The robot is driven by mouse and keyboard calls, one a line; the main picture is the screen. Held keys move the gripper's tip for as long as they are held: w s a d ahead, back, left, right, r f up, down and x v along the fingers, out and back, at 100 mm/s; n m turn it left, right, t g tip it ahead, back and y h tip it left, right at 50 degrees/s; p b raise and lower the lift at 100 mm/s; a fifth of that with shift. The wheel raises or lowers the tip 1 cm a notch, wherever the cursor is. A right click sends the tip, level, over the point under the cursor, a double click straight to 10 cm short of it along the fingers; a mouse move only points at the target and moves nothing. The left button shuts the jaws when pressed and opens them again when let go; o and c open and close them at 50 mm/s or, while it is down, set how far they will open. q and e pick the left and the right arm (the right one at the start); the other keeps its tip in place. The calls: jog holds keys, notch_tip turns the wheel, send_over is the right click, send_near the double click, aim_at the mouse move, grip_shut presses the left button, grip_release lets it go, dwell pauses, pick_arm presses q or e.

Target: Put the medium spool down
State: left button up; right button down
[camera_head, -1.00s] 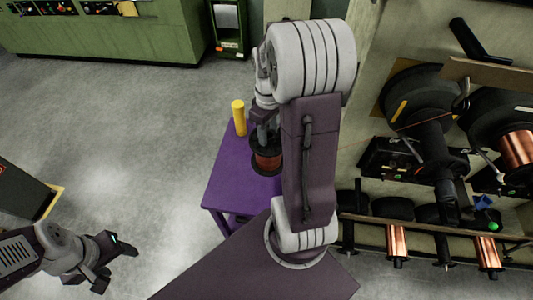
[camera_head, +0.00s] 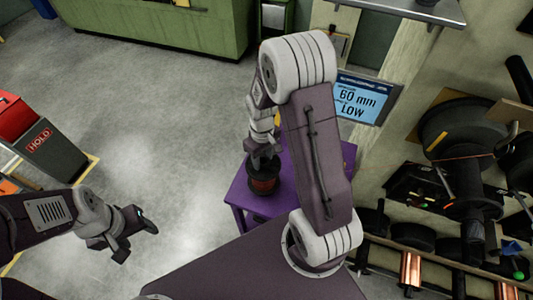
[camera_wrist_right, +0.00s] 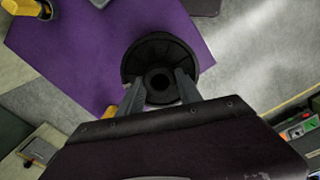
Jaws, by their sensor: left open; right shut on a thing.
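The medium spool (camera_head: 264,180), with dark flanges and a copper-red winding, is upright at the purple table (camera_head: 235,193), near its left part in the head view. My right gripper (camera_head: 263,150) comes down onto its top and is shut on it. In the right wrist view, the two fingers (camera_wrist_right: 162,88) grip the hub of the spool's black flange (camera_wrist_right: 150,47), which overlaps the table edge in the picture. I cannot tell whether the spool's underside touches the tabletop. My left gripper (camera_head: 137,236) is open and empty over the floor, away from the table.
A rack with large reels (camera_head: 455,130) is at the right, below a "60 mm Low" screen (camera_head: 362,99). Open floor lies between.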

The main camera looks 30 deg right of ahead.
notch_tip(320, 180, down, 3)
jog(key=shift+r, duration=0.1)
jog(key=c, duration=0.8)
grip_release()
jog(key=shift+s, duration=0.1)
jog(key=shift+r, duration=0.1)
